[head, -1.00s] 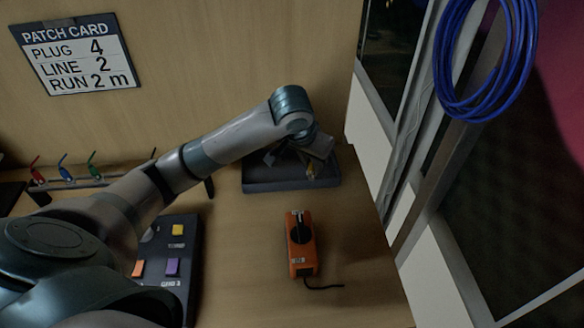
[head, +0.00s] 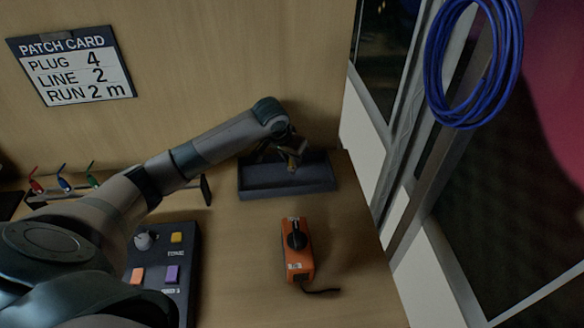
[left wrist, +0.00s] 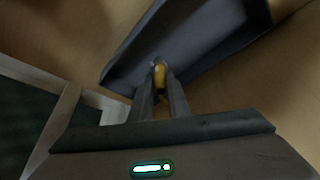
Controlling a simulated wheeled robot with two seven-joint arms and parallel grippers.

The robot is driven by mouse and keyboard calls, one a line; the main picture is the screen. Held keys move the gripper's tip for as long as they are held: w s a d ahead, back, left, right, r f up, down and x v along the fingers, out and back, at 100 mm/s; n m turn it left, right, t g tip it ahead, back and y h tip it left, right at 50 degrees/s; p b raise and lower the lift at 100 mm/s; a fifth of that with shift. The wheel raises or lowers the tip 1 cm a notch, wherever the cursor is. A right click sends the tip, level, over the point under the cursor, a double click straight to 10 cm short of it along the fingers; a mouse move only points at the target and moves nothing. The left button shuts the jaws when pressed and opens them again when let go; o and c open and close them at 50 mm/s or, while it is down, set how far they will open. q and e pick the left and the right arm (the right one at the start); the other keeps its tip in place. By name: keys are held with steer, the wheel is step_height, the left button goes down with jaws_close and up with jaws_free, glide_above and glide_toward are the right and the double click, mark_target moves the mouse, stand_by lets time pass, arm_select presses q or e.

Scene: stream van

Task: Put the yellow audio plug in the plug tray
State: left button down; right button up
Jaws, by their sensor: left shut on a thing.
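The yellow audio plug (left wrist: 160,74) is between the fingertips of my left gripper (left wrist: 160,86) in the left wrist view. In the head view the gripper (head: 290,152) is small and dark, at the far end of my left arm, with a bit of yellow (head: 292,166) below it. The plug tray (head: 287,189) is a dark, shallow, rimmed tray at the back of the bench. It also fills the upper middle of the left wrist view (left wrist: 205,35). The gripper and plug are over the tray; I cannot tell whether the plug touches its floor. My right gripper is not in view.
An orange device (head: 298,255) with a black knob and short cable lies in front of the tray. A dark button panel (head: 190,262) is front left. A rack (head: 62,193) holds red, blue and green plugs. A patch card (head: 70,66) hangs on the wall; blue cable (head: 472,60) hangs right.

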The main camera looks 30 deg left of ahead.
mark_target(291, 166)
arm_select(q)
step_height(291, 166, down, 4)
steer(key=shift+r+p, duration=0.25)
steer(key=shift+p, duration=0.45)
steer(key=shift+f, duration=0.25)
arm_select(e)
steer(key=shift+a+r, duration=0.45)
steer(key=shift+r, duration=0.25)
arm_select(q)
steer(key=c, duration=1.7)
jaws_free()
steer(key=shift+f, duration=0.15)
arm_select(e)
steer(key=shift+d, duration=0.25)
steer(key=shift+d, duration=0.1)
